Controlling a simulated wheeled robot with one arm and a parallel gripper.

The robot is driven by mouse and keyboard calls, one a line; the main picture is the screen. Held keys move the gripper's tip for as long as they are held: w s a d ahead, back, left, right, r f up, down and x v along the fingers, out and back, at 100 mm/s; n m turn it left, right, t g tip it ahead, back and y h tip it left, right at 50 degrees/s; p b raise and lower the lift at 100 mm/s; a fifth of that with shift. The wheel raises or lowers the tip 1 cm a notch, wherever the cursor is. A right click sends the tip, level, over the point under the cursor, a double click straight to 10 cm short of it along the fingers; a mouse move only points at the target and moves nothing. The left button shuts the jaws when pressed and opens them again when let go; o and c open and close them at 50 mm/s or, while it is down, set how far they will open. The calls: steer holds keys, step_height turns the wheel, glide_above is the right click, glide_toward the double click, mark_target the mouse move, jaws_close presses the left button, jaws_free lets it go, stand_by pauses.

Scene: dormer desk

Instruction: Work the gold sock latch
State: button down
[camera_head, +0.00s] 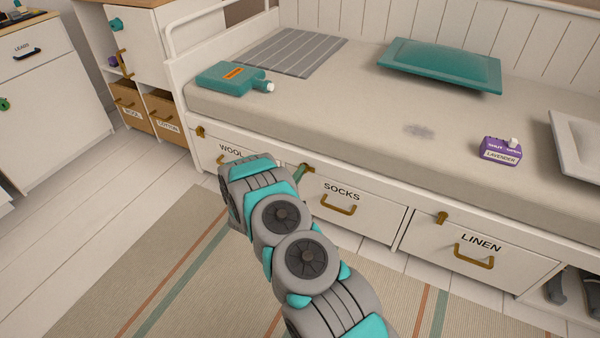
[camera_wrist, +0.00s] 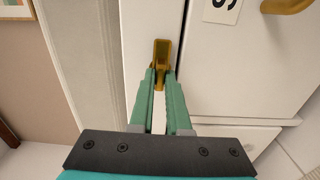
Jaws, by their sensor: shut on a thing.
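The gold sock latch (camera_wrist: 161,54) is a small gold piece on the white frame beside the drawer front in the wrist view. It also shows in the head view (camera_head: 308,168), at the upper left of the drawer labelled SOCKS (camera_head: 355,207). My gripper (camera_wrist: 161,78) is shut on the latch, with its green fingers on either side. In the head view my gripper (camera_head: 300,174) is mostly hidden behind my arm. The SOCKS drawer looks closed, with a gold handle (camera_head: 338,209) below its label.
The WOOL drawer (camera_head: 210,150) is at the left and the LINEN drawer (camera_head: 510,265) at the right, each with a gold latch. A teal bottle (camera_head: 225,79) and purple lavender box (camera_head: 501,151) lie on the mattress (camera_head: 360,125). The striped rug (camera_head: 170,260) is clear.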

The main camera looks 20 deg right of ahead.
stand_by(0.3)
steer(key=c, duration=0.9)
jaws_free()
steer(key=shift+b+v, duration=0.4)
steer(key=shift+v, duration=3.55)
